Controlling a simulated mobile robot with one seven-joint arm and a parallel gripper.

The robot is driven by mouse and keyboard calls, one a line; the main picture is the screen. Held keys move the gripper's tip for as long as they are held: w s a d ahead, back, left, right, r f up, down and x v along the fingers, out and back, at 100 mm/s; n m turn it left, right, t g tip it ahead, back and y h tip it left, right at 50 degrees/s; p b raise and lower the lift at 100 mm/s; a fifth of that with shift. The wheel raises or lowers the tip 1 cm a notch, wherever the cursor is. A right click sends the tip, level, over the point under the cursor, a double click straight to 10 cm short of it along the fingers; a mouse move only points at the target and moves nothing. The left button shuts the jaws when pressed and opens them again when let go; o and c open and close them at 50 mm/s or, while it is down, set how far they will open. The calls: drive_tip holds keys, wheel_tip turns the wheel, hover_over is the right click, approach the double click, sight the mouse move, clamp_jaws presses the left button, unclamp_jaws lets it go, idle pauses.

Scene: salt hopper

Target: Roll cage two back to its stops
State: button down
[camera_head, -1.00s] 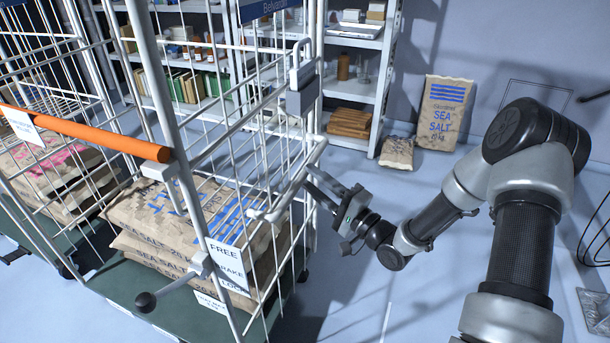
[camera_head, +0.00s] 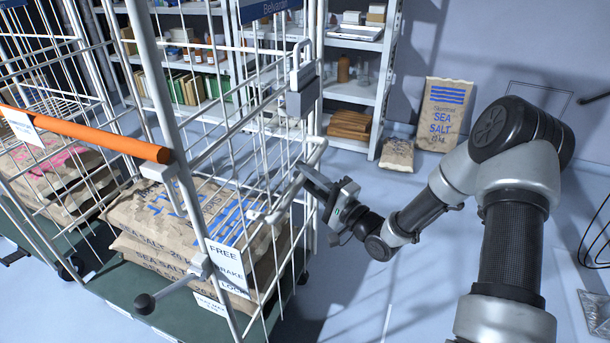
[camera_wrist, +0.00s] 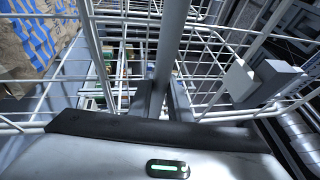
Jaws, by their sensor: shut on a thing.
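A white wire roll cage (camera_head: 190,185) fills the left of the head view. It stands on a green base (camera_head: 120,290) and holds stacked brown sea salt sacks (camera_head: 165,220). A small label on it reads FREE, BRAKE, LOCK (camera_head: 226,262), beside a black-knobbed lever (camera_head: 146,302). My gripper (camera_head: 305,178) is at the cage's right side. In the wrist view its fingers (camera_wrist: 166,98) lie either side of a white upright bar (camera_wrist: 170,50) of the cage, shut on it. The cage's number and the stops cannot be made out.
An orange bar (camera_head: 90,135) crosses in front of the cage. Another wire cage (camera_head: 45,90) with sacks stands at the far left. Shelves (camera_head: 350,95) line the back wall. A large salt sack (camera_head: 445,112) and a smaller one (camera_head: 397,155) stand by it. Pale floor lies open around my arm.

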drive_tip(key=shift+w+a+r, duration=0.1)
drive_tip(key=shift+w+a, duration=0.15)
drive_tip(key=shift+a, duration=0.6)
drive_tip(key=c, duration=1.6)
unclamp_jaws()
drive_tip(key=shift+a, duration=0.1)
drive_tip(key=shift+c, duration=0.2)
drive_tip(key=shift+s+d, duration=0.15)
drive_tip(key=shift+d, duration=0.2)
drive_tip(key=p+v, duration=0.1)
drive_tip(key=v, duration=1.6)
drive_tip(key=shift+f, duration=0.2)
drive_tip(key=shift+a, duration=0.15)
